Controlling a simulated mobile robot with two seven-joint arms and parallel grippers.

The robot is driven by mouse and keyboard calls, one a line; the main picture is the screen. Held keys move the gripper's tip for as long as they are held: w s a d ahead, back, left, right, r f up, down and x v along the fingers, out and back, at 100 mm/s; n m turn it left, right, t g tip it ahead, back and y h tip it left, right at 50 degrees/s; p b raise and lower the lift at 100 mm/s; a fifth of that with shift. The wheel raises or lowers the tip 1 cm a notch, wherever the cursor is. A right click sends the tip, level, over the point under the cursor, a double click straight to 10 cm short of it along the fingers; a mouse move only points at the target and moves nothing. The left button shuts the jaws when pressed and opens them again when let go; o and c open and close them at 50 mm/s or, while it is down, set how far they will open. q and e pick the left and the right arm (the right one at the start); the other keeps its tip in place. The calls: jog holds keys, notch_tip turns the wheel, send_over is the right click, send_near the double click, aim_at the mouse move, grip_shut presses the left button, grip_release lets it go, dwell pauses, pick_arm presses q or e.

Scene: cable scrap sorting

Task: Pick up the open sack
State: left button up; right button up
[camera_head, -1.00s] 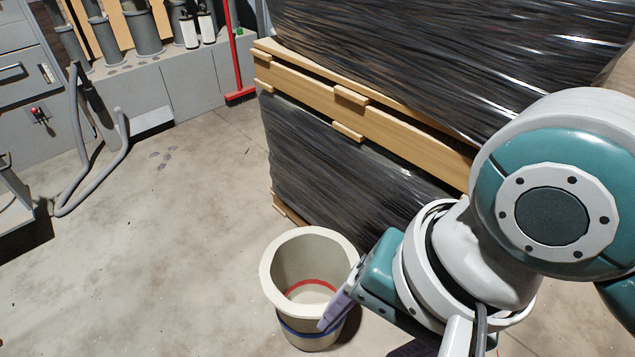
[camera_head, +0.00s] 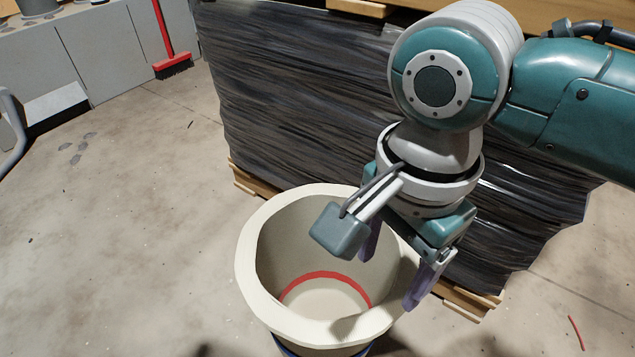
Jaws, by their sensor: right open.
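The open sack (camera_head: 262,318) is a cream, round, bucket-like container with a thick rolled rim, standing upright on the floor. A red band shows inside it, a blue band shows low on its outside, and it looks empty. My right gripper (camera_head: 393,275) is open at the sack's right side. One purple finger is over the opening and the other is by the outer right of the rim. I cannot tell whether either finger touches the sack. My left gripper is not in view.
Pallets wrapped in black film (camera_head: 290,100) stand close behind the sack and my right arm. A red broom (camera_head: 165,40) leans by grey cabinets (camera_head: 95,55) at the back left. A red cable piece (camera_head: 575,332) lies at right. The floor at left is mostly clear.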

aim_at(379, 308)
jog(key=f+b, duration=0.1)
jog(key=f, duration=0.1)
jog(key=f+b, duration=0.1)
jog(key=f, duration=0.1)
jog(key=shift+s+d, duration=0.2)
notch_tip(379, 308, down, 5)
jog(key=b, duration=0.5)
jog(key=shift+r, duration=0.1)
grip_shut()
jog(key=shift+w, duration=0.1)
dwell(0.6)
